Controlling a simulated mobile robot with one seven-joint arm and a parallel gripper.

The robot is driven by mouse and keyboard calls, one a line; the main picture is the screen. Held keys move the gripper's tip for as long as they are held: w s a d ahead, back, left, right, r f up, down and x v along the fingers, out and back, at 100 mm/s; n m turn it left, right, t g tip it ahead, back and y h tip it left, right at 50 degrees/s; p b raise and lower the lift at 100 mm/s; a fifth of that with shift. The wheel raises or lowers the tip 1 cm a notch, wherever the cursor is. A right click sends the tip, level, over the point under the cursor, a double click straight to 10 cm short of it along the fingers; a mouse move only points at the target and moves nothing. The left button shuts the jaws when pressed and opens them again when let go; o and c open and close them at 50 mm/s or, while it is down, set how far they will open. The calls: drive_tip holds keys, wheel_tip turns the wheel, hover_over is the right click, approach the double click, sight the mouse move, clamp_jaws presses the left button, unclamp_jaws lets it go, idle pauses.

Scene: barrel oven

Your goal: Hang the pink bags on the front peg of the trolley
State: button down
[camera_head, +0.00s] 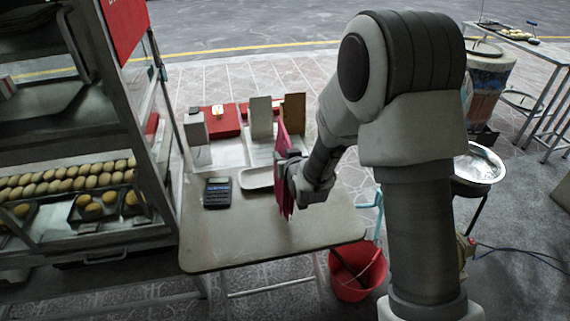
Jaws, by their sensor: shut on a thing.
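The pink bags (285,198) hang flat and upright, edge-on to the camera, above the right part of the small table (240,248). My gripper (291,181) is shut on them at their side. My arm comes in from the right and hides part of the gripper and of the table's right side. The trolley is probably the glass-sided stand (115,110) with trays of buns at the left. I cannot make out its front peg.
A calculator (217,193), a white tray (257,179), a red box (222,122) and upright boards stand on the table. A red bucket (350,285) is on the floor at the right. A metal bowl (479,164) sits beyond my arm. The table's front is clear.

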drive_tip(key=shift+f, duration=1.6)
drive_tip(key=shift+c, duration=2.4)
unclamp_jaws()
